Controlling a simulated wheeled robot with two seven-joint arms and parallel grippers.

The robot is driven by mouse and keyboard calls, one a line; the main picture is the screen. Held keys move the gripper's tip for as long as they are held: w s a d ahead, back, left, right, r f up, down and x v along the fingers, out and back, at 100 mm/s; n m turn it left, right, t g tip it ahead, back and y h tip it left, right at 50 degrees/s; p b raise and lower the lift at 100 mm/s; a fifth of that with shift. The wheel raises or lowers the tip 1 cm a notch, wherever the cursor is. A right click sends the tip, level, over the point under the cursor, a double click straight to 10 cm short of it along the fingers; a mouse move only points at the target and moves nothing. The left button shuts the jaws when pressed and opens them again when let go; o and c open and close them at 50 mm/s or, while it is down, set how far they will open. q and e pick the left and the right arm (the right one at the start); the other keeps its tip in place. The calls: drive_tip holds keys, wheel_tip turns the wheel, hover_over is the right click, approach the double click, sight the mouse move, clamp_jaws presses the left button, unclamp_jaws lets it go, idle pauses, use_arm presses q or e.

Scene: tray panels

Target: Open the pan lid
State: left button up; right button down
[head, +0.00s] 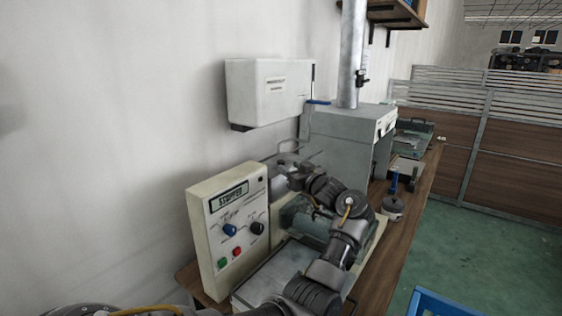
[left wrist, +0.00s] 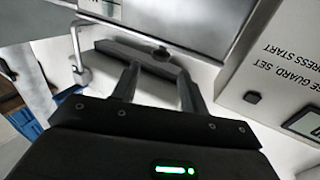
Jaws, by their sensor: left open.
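My left gripper (head: 288,168) is over the bench machine, beside its cream control panel, its tips partly hidden by my own arm. In the left wrist view its two fingers (left wrist: 158,75) are apart with nothing clearly held between them. A dark bar with a round knob (left wrist: 161,53) lies just beyond the fingertips; I cannot tell whether they touch it. A bent metal rod (left wrist: 77,48) stands left of the fingers. I cannot make out a pan lid for certain. A small round grey pot (head: 393,208) with a blue upright part stands on the bench to the right.
The cream control panel (head: 228,225) has knobs and buttons and stands close left of the arm. A white wall box (head: 268,92) hangs behind. A grey cabinet (head: 345,135) with a vertical pipe (head: 352,50) stands behind the machine.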

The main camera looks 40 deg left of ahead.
sight(283, 163)
use_arm(q)
drive_tip(key=p+x, duration=0.1)
drive_tip(key=x, duration=0.5)
drive_tip(key=shift+a, duration=0.35)
clamp_jaws()
